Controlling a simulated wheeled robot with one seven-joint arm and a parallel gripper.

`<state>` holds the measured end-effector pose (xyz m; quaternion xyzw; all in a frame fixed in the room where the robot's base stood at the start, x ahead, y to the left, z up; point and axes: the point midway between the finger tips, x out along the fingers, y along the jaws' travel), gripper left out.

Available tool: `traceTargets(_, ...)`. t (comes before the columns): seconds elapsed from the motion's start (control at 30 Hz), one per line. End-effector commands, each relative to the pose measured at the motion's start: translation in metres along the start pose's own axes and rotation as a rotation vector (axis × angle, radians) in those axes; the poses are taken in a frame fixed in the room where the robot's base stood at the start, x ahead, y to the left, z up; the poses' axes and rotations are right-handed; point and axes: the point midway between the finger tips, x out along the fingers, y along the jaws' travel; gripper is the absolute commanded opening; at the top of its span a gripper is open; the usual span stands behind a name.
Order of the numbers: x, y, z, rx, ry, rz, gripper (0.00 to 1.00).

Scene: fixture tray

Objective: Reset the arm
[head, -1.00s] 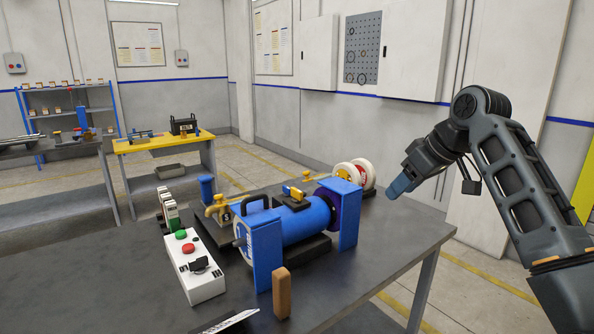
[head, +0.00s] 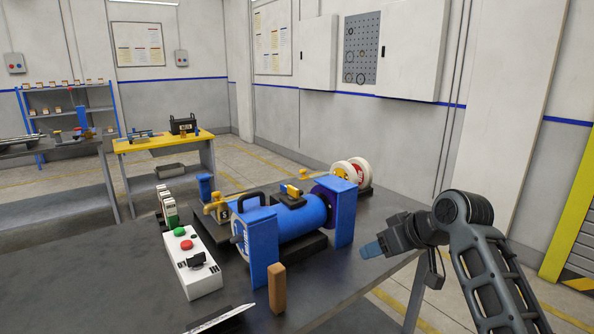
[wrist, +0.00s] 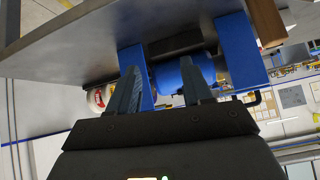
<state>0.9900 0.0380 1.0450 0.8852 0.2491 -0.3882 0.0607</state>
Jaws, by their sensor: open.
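My gripper (head: 371,249) is at the right of the head view, by the right edge of the dark table (head: 120,262), with my arm folded down to the right. In the wrist view my gripper (wrist: 162,90) shows two separate blue-grey fingers with nothing between them. The blue cylinder machine (head: 300,222) stands on the table to the left of my gripper, apart from it. It also shows in the wrist view (wrist: 178,76), upside down behind the fingers.
A white control box (head: 193,265) with green and red buttons stands left of the machine. A wooden block (head: 277,288) stands in front. White and red reels (head: 348,172) are at the table's back. The table's left part is bare. Floor shows right of the table.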

Motion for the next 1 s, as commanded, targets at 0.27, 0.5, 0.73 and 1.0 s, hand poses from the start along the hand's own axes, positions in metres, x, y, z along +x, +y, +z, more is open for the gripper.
traceTargets(0.27, 0.039, -0.051, 0.102, 0.139, 0.122, 0.038, 0.49)
traceTargets(0.5, 0.037, -0.091, 0.187, 0.242, 0.214, 0.105, 0.49)
traceTargets(0.73, 0.008, -0.127, 0.265, 0.316, 0.288, 0.189, 0.49)
traceTargets(1.0, -0.056, -0.164, 0.342, 0.357, 0.360, 0.300, 0.49)
